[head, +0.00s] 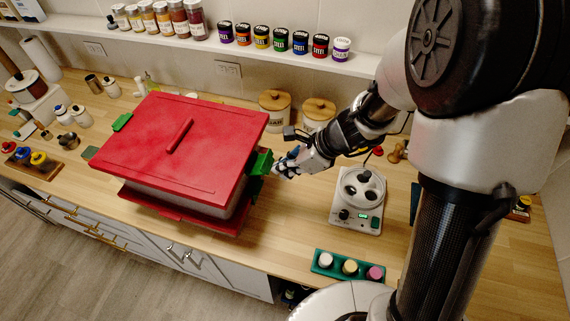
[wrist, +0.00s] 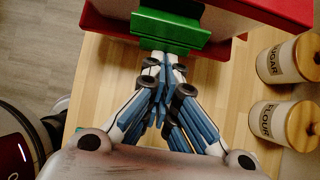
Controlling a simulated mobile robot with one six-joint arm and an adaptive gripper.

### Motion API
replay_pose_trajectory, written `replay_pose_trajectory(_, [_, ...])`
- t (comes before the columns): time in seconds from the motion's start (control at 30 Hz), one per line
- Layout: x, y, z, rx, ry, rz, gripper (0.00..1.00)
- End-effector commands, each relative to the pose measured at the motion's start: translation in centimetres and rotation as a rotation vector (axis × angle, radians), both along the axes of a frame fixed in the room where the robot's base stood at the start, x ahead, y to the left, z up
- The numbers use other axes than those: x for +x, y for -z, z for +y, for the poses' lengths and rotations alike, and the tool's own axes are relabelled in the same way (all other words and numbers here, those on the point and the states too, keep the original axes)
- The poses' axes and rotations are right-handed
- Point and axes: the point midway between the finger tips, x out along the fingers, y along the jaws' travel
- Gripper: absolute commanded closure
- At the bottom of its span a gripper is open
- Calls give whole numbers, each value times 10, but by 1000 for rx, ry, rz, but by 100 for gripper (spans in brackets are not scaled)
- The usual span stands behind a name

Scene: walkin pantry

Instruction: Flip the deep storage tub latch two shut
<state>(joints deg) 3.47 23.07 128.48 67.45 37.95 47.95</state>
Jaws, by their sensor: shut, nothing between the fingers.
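The deep storage tub (head: 239,206) stands on the wooden counter with a red lid (head: 185,142) that has a raised handle. A green latch (head: 261,163) is on its right end, beside my gripper. In the wrist view this green latch (wrist: 170,30) sits at the top centre, right ahead of my fingertips. Another green latch (head: 122,122) is at the tub's left end. My gripper (head: 278,168) is shut and empty, its fingertips close to the right latch; I cannot tell whether they touch it. My fingertips also show in the wrist view (wrist: 164,60).
Two canisters with wooden lids (head: 275,109) stand behind the tub. A white appliance (head: 357,200) and a green tray of jars (head: 347,267) are to the right. A shelf (head: 205,42) with several jars runs above. Bare counter lies right of the tub.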

Motion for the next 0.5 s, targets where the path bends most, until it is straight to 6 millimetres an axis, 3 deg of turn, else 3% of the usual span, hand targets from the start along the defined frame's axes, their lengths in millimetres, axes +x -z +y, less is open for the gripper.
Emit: replay_pose_trajectory(0.5, [1,-28,8,-221,-9,79,100])
